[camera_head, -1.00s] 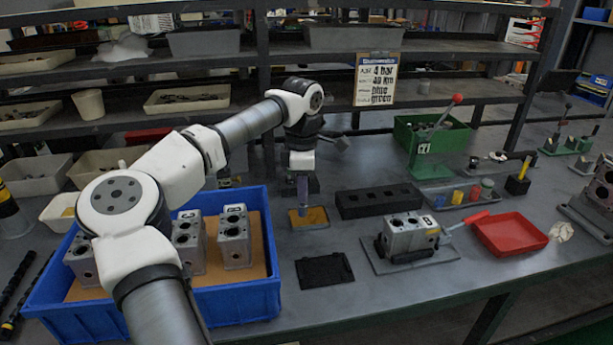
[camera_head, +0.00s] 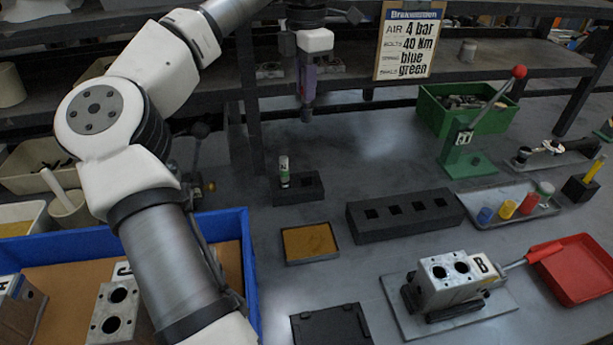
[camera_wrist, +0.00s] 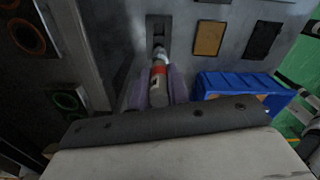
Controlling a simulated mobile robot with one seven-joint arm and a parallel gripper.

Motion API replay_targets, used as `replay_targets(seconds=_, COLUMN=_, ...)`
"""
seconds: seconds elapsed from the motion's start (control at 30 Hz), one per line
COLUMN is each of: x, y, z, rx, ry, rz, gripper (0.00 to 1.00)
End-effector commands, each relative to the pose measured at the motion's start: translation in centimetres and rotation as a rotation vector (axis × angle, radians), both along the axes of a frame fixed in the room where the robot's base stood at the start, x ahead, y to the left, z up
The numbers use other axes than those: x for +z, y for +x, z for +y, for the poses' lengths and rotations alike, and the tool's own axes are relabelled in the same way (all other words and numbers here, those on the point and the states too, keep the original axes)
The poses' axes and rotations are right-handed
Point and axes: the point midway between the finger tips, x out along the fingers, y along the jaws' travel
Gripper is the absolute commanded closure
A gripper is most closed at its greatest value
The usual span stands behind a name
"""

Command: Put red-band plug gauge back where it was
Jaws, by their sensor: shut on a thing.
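My gripper (camera_head: 307,112) is above the table, behind the small black stand in the head picture. In the wrist view its purple fingers (camera_wrist: 157,90) are shut on the red-band plug gauge (camera_wrist: 159,71), a grey cylinder with a red ring. The gauge is hard to make out in the head view. The small black stand (camera_head: 312,189) holds an upright green-band gauge (camera_head: 284,171) at its left; its right part shows an opening. A dark block (camera_wrist: 157,32) lies beyond the gauge in the wrist view; contact cannot be told.
A yellow-floored tray (camera_head: 309,243) and a long black block with square holes (camera_head: 405,216) stand in front. A valve block (camera_head: 450,280), red tray (camera_head: 577,268) and green lever press (camera_head: 467,155) are at right. The blue bin (camera_head: 248,260) is at left.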

Motion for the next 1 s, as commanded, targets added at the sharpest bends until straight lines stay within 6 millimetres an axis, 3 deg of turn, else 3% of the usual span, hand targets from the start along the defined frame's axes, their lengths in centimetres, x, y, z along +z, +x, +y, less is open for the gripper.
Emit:
replay_targets(seconds=0.17, x=-1.1, y=-0.1, z=0.0, rx=0.009, ry=0.001, rz=0.002, gripper=1.0)
replay_targets(seconds=0.5, x=-9.9, y=-0.2, z=0.0, rx=0.008, ry=-0.002, rz=0.004, gripper=1.0)
replay_targets(seconds=0.7, x=-14.1, y=-0.2, z=-0.1, rx=0.007, ry=-0.001, rz=0.002, gripper=1.0)
replay_targets(seconds=1.0, x=-16.6, y=-0.2, z=0.0, rx=0.009, ry=-0.001, rz=0.0, gripper=1.0)
